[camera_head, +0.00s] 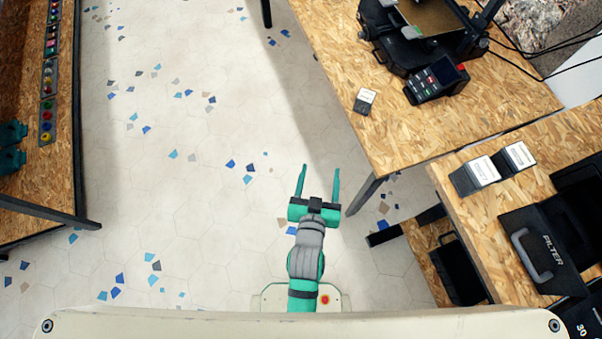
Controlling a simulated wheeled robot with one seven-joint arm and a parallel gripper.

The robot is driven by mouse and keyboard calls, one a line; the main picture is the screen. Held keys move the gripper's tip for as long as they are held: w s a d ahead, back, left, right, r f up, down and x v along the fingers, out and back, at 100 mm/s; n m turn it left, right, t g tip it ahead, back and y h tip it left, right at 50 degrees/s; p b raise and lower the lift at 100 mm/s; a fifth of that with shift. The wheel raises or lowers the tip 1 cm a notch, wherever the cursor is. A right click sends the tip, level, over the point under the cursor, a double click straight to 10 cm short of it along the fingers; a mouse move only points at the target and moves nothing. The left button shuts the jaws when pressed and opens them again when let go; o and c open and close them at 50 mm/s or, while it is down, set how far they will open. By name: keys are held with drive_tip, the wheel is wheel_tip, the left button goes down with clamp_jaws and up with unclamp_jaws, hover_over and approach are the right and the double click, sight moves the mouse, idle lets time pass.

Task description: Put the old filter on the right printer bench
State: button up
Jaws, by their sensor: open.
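My gripper (319,170) is open and empty, its two green fingers apart over the bare floor. A small dark block with a white label (365,101) lies near the left edge of the wooden printer bench (420,140), ahead and to the right of my gripper. Two larger dark blocks with white labels (475,175) (514,158) stand side by side on a second wooden bench (482,215) at the right. The labels are too small to read, so I cannot tell which block is the old filter.
A black printer with a control panel (435,82) stands on the printer bench. A black case marked FILTER (545,245) is on the right bench, above a lower shelf (420,240). A wooden shelf (25,200) stands at left. The speckled floor (180,170) between is clear.

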drive_tip(key=s+a+r+n+y, duration=0.1)
drive_tip(key=s+a+r, duration=0.1)
drive_tip(key=s, duration=0.7)
drive_tip(key=s+a+r+t+y, duration=0.1)
drive_tip(key=s+a+r, duration=0.2)
drive_tip(key=s, duration=0.7)
drive_tip(key=shift+r+n, duration=0.3)
drive_tip(key=shift+n, duration=0.1)
